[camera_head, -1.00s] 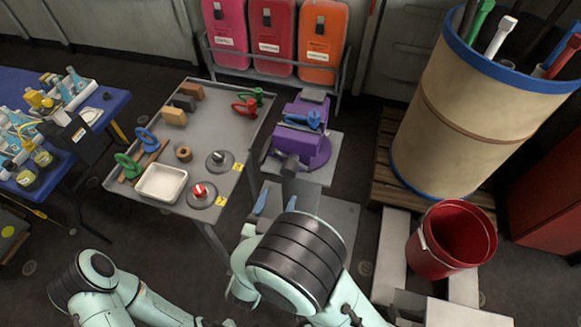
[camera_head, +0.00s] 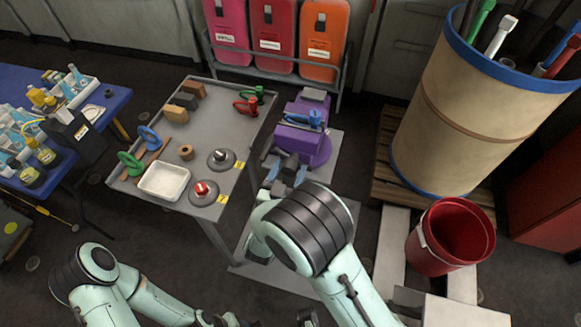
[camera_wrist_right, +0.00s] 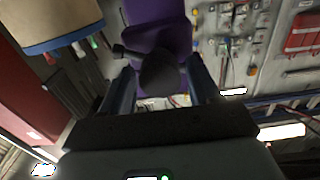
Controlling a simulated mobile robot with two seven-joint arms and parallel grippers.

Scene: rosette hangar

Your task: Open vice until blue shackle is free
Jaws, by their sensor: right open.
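The purple vice (camera_head: 318,146) stands on a grey stand, right of the grey table. The blue shackle (camera_head: 315,117) is at the vice's jaws; whether they still grip it I cannot tell. The vice's dark screw end and handle (camera_head: 290,160) point towards me. My right gripper (camera_head: 287,173) is open, its two blue fingers pointing at the vice. In the right wrist view the dark screw end (camera_wrist_right: 158,72) shows between the fingertips of my right gripper (camera_wrist_right: 162,76), in front of the purple body; contact is unclear.
The grey table (camera_head: 225,120) holds green, blue and red shackles, blocks, a white tray (camera_head: 164,181) and round weights. A red bucket (camera_head: 425,255) and a large drum (camera_head: 460,130) stand at right. Coloured canisters (camera_head: 270,40) stand behind.

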